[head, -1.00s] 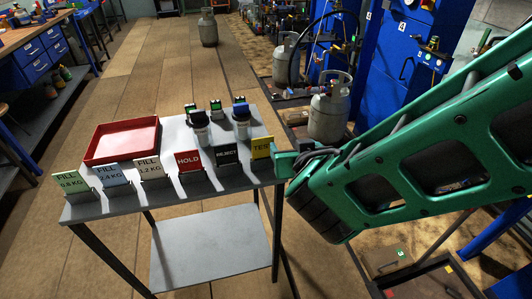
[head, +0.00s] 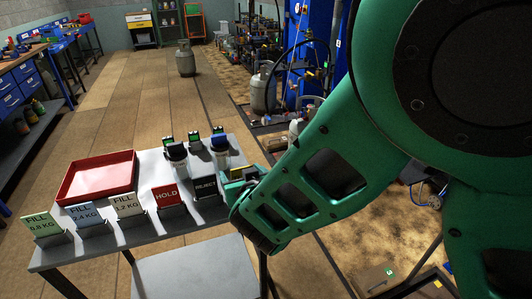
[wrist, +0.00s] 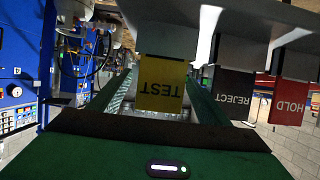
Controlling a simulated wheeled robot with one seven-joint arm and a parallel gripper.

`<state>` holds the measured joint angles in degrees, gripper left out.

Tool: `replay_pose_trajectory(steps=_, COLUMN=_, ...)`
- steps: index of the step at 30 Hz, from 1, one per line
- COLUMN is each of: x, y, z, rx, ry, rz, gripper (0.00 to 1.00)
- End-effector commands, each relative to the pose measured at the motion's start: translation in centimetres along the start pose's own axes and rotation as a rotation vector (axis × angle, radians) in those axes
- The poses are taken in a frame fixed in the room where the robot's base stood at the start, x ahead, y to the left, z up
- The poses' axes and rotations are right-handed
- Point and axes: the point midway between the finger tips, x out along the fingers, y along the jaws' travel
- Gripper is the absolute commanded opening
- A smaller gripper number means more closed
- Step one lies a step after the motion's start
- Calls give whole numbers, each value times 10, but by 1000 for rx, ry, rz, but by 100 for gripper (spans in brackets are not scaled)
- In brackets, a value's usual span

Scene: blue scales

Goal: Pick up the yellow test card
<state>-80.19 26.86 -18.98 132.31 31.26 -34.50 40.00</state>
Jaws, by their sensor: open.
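The yellow test card (wrist: 161,82) appears upside down in the wrist view, standing in its holder with "TEST" readable. In the head view my gripper (head: 250,176) is at the table's right edge, partly covered by my arm.
The black REJECT card (wrist: 234,90) and red HOLD card (head: 165,195) stand beside it. Several FILL cards (head: 125,205), a red tray (head: 97,178) and small devices (head: 176,151) share the grey table (head: 150,160). Blue cabinets and gas cylinders stand behind at the right.

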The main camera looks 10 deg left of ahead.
Motion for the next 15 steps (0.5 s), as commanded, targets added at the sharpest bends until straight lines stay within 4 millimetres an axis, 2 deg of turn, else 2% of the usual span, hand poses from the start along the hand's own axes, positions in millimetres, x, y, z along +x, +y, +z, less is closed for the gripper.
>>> replay_pose_trajectory(steps=3, x=16, y=1, z=1, rx=-1, ry=0, rz=2, gripper=70)
replay_pose_trajectory(steps=6, x=24, y=1, z=0, rx=0, ry=0, rz=2, gripper=70)
replay_pose_trajectory(steps=14, x=27, y=1, z=0, rx=0, ry=0, rz=1, gripper=70)
replay_pose_trajectory(steps=15, x=27, y=1, z=0, rx=0, ry=0, rz=1, gripper=66)
